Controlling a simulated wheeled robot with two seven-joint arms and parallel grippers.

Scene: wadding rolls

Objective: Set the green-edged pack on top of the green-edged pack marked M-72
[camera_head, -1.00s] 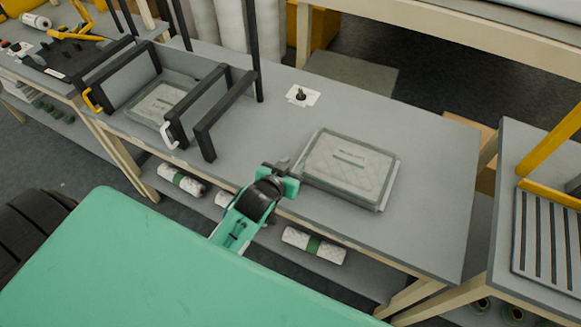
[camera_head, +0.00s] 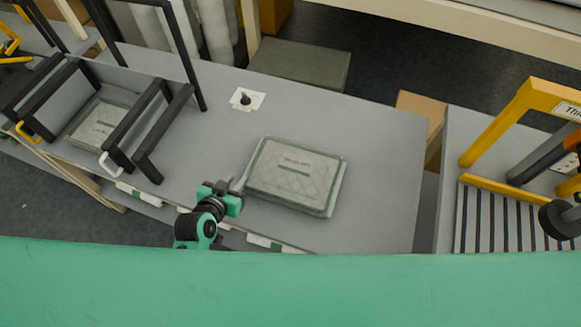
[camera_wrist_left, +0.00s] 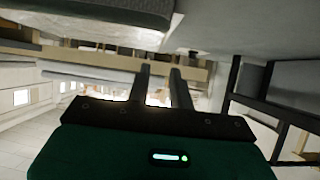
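A flat, pale quilted pack (camera_head: 292,172) with a green band and small printing lies on the grey table, right of centre. A similar pack (camera_head: 97,125) with a green mark lies between black bars at the table's left. The printing on both is too small to read, so I cannot tell which is M-72. My left gripper (camera_head: 239,184) is at the left edge of the right-hand pack. In the left wrist view its two fingers (camera_wrist_left: 162,88) are apart with nothing between them, and the dark side of a pack (camera_wrist_left: 95,12) shows at upper left. My right gripper is not in view.
Black upright bars (camera_head: 150,125) with a white and a yellow handle flank the left-hand pack. A white card with a dark knob (camera_head: 246,99) sits behind the right-hand pack. A yellow frame (camera_head: 505,120) and slatted surface stand at right. The table between the packs is mostly clear.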

